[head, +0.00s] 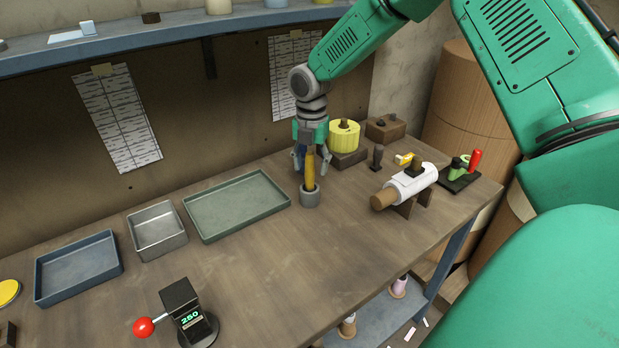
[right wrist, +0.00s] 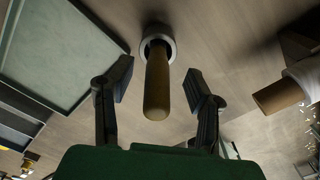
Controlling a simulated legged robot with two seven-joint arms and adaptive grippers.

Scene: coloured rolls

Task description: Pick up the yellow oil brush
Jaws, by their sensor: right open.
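The yellow oil brush (head: 310,172) stands upright in a small grey round holder (head: 310,196) on the wooden table in the head view. In the right wrist view its handle (right wrist: 157,85) points toward the camera, with the holder (right wrist: 156,42) around its far end. In the right wrist view the two fingers of the gripper (right wrist: 160,90) are spread on either side of the handle, with a gap on each side. My left gripper is out of view.
A green tray (head: 237,238) lies left of the holder, with a metal tray (head: 157,251) and blue tray (head: 78,290) beyond. A white roll on a stand (head: 414,184) and a yellow roll (head: 344,141) are to the right.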

